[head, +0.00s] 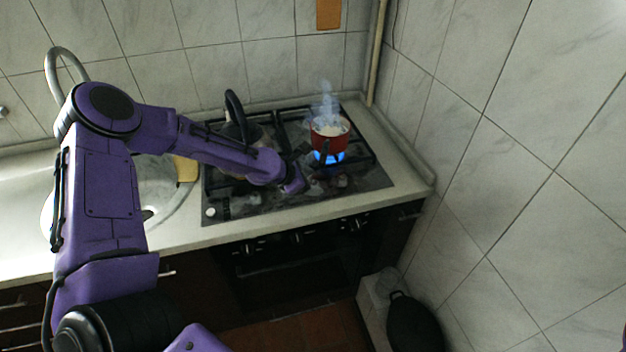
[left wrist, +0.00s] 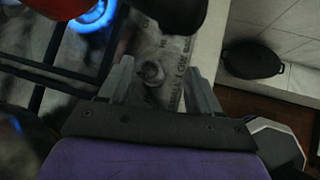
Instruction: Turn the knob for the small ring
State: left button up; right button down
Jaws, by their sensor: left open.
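A lit ring with a blue flame (head: 328,157) burns under a small red pot (head: 329,133) at the right of the cooktop; flame (left wrist: 95,15) and pot (left wrist: 40,8) also show in the left wrist view. My left gripper (head: 304,180) is low over the cooktop's front right. In the left wrist view its open fingers straddle a round knob (left wrist: 152,73), with gaps on both sides and printed "HI" and "LO" marks nearby. I cannot tell whether they touch it. A pale knob (head: 210,212) is at the cooktop's front left corner. My right gripper is not in view.
White vapour rises from the red pot. A kettle (head: 262,135) stands at the back left, partly behind my arm. A tiled wall (head: 500,150) closes the right side. A black pan (head: 413,325) is low at the right. The sink is left.

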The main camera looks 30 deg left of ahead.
aim_at(313, 182)
pick_arm(q)
jog(key=a+r+m+g, duration=0.1)
jog(key=w+a+r+g, duration=0.1)
jog(key=g, duration=0.1)
jog(key=shift+w+a+r+m, duration=0.15)
jog(key=shift+r+m, duration=0.1)
jog(key=shift+m, duration=0.15)
notch_tip(313, 182, up, 4)
jog(key=a+m+g, duration=0.1)
jog(key=a+g, duration=0.1)
jog(key=g, duration=0.1)
jog(key=shift+h, duration=0.3)
jog(key=x, duration=0.6)
jog(key=s+p+x, duration=0.1)
jog(key=x, duration=0.3)
jog(key=shift+d+f, duration=0.15)
